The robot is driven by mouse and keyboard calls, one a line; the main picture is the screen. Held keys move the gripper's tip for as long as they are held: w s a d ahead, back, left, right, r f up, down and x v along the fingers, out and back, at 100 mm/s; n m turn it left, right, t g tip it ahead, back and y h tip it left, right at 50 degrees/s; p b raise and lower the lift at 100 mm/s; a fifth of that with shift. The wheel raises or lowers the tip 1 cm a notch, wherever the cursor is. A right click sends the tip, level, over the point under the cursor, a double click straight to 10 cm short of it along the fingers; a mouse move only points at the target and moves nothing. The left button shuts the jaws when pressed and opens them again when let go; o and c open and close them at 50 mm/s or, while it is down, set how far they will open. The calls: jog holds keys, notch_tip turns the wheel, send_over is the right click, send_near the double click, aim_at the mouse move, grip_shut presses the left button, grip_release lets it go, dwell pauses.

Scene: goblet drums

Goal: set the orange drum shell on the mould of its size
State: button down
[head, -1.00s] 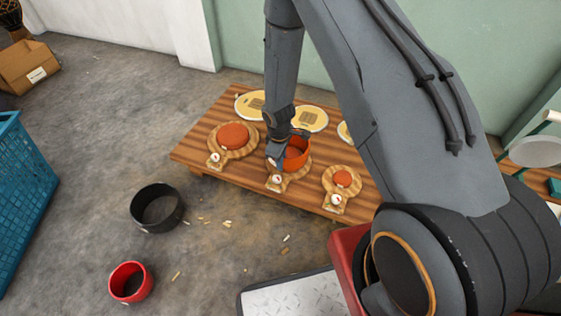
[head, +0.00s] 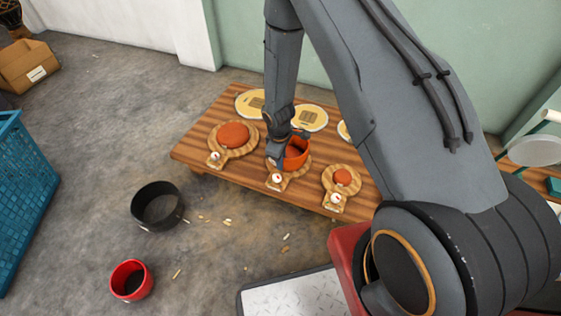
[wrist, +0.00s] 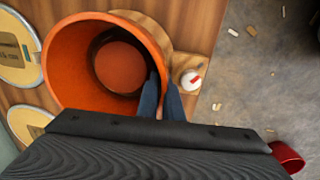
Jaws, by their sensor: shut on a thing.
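The orange drum shell (head: 300,158) is an open, flared ring over the middle mould (head: 277,183) on the low wooden table. My gripper (head: 273,161) is shut on the left side of its wall. In the wrist view, the blue fingers (wrist: 163,103) pinch the wall of the shell (wrist: 72,62). Through its opening, the round orange top of the mould (wrist: 119,66) shows inside the dark lower ring. I cannot tell whether the shell rests on the mould's board. A larger mould (head: 233,136) is to the left and a smaller one (head: 342,178) to the right.
Pale round drumheads (head: 308,118) lie along the table's back. A black shell (head: 158,206) and a red shell (head: 131,281) stand on the floor, with scattered chips. A blue crate (head: 22,200) is at the far left.

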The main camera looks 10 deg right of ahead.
jog(key=c, duration=1.8)
grip_release()
jog(key=shift+c, duration=0.2)
jog(key=shift+w, duration=0.1)
jog(key=shift+s+a+r+p, duration=0.15)
jog(key=shift+r+p, duration=0.55)
jog(key=shift+r, duration=1.25)
jog(key=shift+s+a+r+p, duration=0.15)
jog(key=shift+r+p, duration=0.5)
jog(key=shift+r, duration=1.3)
jog(key=shift+d, duration=0.1)
